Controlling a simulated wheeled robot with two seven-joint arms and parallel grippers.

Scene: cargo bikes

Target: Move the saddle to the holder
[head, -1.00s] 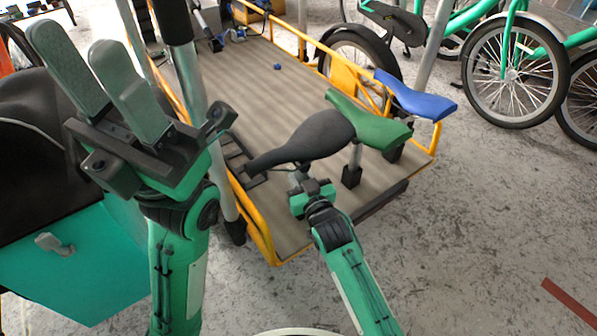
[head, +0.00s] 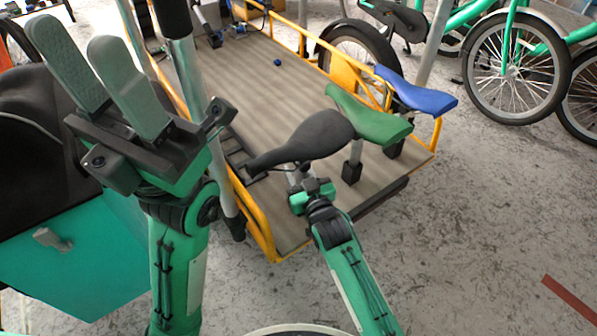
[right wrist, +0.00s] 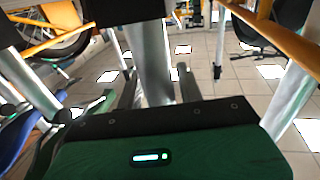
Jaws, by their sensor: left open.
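The black saddle (head: 308,138) is at the near end of the cargo bed, nose toward the left, in line with a green saddle (head: 372,122) and a blue saddle (head: 420,93). My right gripper (head: 303,187) is under the black saddle. In the right wrist view its two dark fingers (right wrist: 158,80) sit either side of the grey seat post (right wrist: 152,55) and look shut on it. The post's foot is hidden. The green saddle's post stands in a black holder (head: 351,173) on the bed. My left gripper (head: 95,78) is open, empty and raised at the left.
The wooden cargo bed (head: 262,90) has yellow rails and a small blue ball (head: 278,62). A teal box (head: 70,255) with a black cover stands at the left. Green bikes (head: 515,65) stand at the back right.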

